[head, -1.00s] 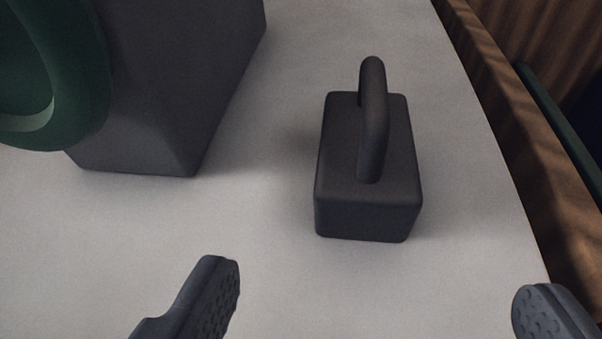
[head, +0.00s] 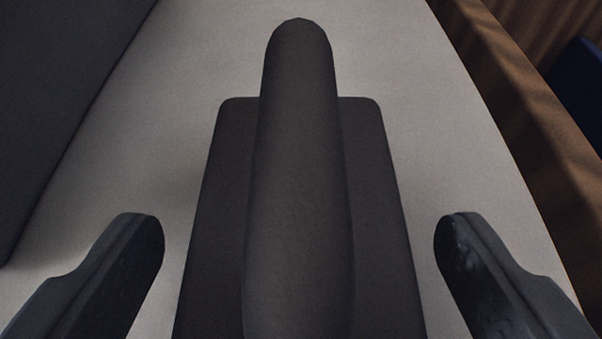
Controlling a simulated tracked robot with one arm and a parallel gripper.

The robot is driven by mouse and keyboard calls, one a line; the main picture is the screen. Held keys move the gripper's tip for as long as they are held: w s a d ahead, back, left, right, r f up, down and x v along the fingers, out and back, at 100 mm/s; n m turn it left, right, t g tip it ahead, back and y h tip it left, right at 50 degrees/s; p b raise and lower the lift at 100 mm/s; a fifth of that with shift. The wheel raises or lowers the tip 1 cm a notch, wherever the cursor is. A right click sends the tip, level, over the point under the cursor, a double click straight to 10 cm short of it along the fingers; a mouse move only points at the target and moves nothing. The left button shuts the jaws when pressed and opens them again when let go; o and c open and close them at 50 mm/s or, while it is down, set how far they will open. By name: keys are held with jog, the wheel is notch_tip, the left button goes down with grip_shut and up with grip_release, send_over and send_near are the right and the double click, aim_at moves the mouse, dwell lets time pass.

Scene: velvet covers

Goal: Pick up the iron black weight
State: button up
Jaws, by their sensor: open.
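The iron black weight (head: 375,200) is a dark block with rounded edges, and a thick looped handle (head: 298,180) rises from its top. It fills the middle of the head view, and its near end is cut off by the bottom edge. My gripper (head: 299,230) is open, with one finger to the left of the weight and one to the right. Pale surface shows between each fingertip and the block, so the fingers appear apart from it. Whether the fingers are level with the handle or the block I cannot tell.
The weight stands on a pale grey surface (head: 440,130). A large dark object (head: 50,90) stands close by at the upper left. A brown wooden edge (head: 540,150) runs down the right, with a dark blue area beyond. The surface behind the weight is clear.

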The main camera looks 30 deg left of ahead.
jog(key=shift+w+a+f, duration=0.25)
jog(key=shift+w+a, duration=0.05)
jog(key=shift+w, duration=0.2)
jog(key=shift+c, duration=0.3)
grip_shut()
jog(key=shift+r, duration=0.1)
